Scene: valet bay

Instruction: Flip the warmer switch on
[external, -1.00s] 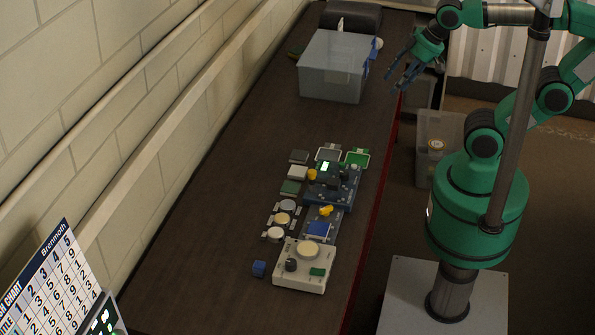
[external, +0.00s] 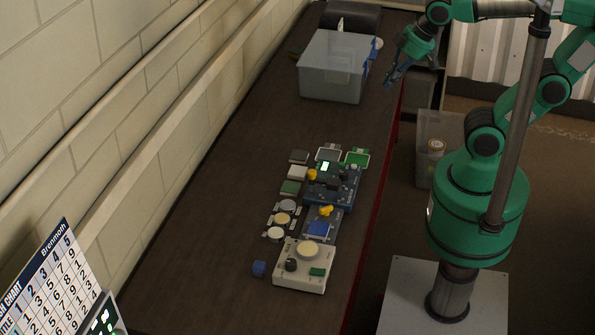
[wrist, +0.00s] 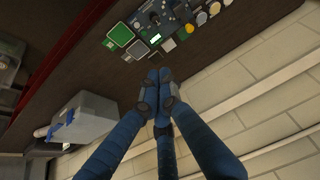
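The white box (external: 285,277) at the near end of the bench has a round cream plate (external: 307,248), a dark knob (external: 291,265) and a green switch (external: 317,272). It looks like the warmer; the switch's position is too small to tell. My gripper (external: 389,84) is in the air at the far right edge of the bench, beside the clear bin and far from the white box. In the wrist view, my gripper's blue fingers (wrist: 156,80) are drawn together at the tips with nothing between them. I cannot make out the white box there.
A clear grey bin (external: 330,83) stands at the far end; it also shows in the wrist view (wrist: 88,118). The left bench strip is clear.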

